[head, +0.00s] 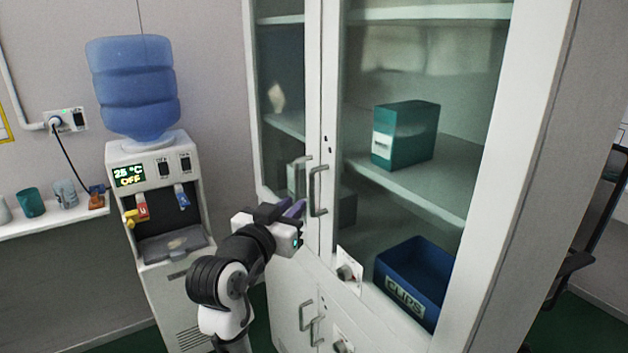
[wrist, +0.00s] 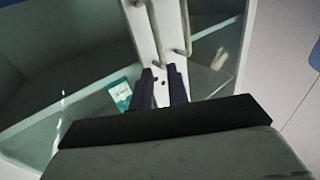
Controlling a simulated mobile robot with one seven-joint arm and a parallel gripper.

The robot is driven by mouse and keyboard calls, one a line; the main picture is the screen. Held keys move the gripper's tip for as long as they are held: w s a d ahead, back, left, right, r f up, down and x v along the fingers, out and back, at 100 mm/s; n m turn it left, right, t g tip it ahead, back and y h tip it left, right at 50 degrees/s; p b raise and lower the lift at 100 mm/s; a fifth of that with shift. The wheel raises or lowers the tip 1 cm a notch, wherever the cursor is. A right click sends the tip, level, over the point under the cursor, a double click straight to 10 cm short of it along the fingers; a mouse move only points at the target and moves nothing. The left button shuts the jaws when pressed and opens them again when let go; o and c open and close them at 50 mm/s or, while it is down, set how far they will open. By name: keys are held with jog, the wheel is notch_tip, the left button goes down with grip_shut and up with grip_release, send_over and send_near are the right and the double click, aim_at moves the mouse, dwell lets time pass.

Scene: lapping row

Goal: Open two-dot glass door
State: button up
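The white cabinet has two glass doors, both shut. The right glass door (head: 420,60) has small dark marks on its frame above its grey handle (head: 318,191); I cannot count them surely. The left glass door (head: 284,60) has its own handle (head: 302,176) close beside. My gripper (head: 294,208) is in front of the doors, left of and a little below the right handle, holding nothing. In the wrist view its two dark fingers (wrist: 163,84) are apart, with the white door frames and both handles beyond them. No contact with a handle shows.
Behind the right glass are a teal box file (head: 406,134) and a blue clips bin (head: 414,278). Lock plates and lower-door handles (head: 306,315) are below. A water dispenser (head: 160,210) stands left of the cabinet. A dark chair (head: 574,262) is at right.

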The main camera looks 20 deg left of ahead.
aim_at(310, 187)
jog(key=w, duration=0.3)
jog(key=w+p, duration=0.1)
jog(key=w, duration=0.2)
jog(key=w+p, duration=0.1)
jog(key=w, duration=0.3)
jog(key=shift+w+d, duration=0.1)
jog(key=shift+d, duration=0.3)
grip_shut()
